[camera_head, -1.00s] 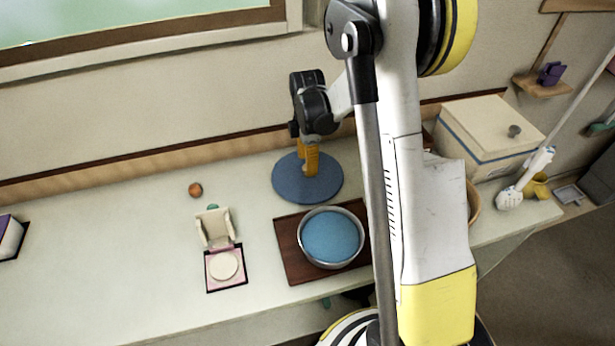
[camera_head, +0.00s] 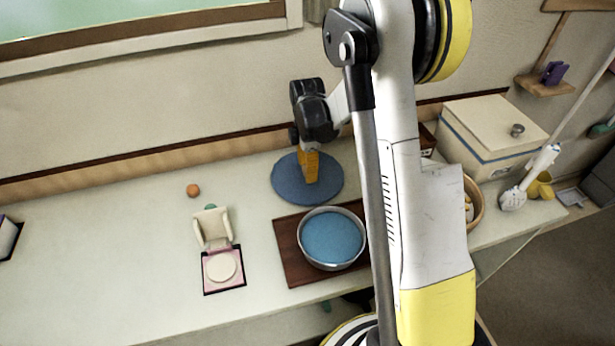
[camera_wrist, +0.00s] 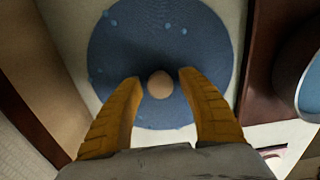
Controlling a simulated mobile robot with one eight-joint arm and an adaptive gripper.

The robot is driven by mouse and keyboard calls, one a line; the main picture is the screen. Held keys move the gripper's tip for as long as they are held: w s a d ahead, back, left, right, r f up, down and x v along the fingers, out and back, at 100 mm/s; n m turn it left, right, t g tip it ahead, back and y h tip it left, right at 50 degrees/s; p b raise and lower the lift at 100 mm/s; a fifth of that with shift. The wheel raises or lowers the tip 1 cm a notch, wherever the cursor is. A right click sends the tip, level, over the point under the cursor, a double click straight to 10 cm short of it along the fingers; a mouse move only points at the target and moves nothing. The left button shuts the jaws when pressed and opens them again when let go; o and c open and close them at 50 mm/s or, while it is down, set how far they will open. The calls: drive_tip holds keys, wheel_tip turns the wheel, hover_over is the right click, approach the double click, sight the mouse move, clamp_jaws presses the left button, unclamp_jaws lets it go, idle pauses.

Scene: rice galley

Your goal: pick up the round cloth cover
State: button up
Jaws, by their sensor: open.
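The round cloth cover (camera_head: 288,190) is a flat blue disc on the counter near the wall, behind the metal bowl. My gripper (camera_head: 311,182) is over the cover, pointing down. In the wrist view my gripper (camera_wrist: 158,76) has its two yellow fingers apart, one on each side of the knob. I cannot tell whether the fingers touch the cloth.
A metal bowl (camera_head: 305,256) with blue contents stands on a dark red board (camera_head: 288,268), close in front of the cover. A small chair-like object (camera_head: 213,230), a pink square (camera_head: 235,284) and an orange ball (camera_head: 193,190) are to the left. A lidded box (camera_head: 480,160) stands right.

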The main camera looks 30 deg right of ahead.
clamp_jaws()
drive_tip(key=shift+r, duration=0.2)
drive_tip(key=shift+r+p, duration=0.65)
drive_tip(key=shift+r, duration=0.2)
drive_tip(key=shift+r+p, duration=1.6)
drive_tip(key=shift+r, duration=0.9)
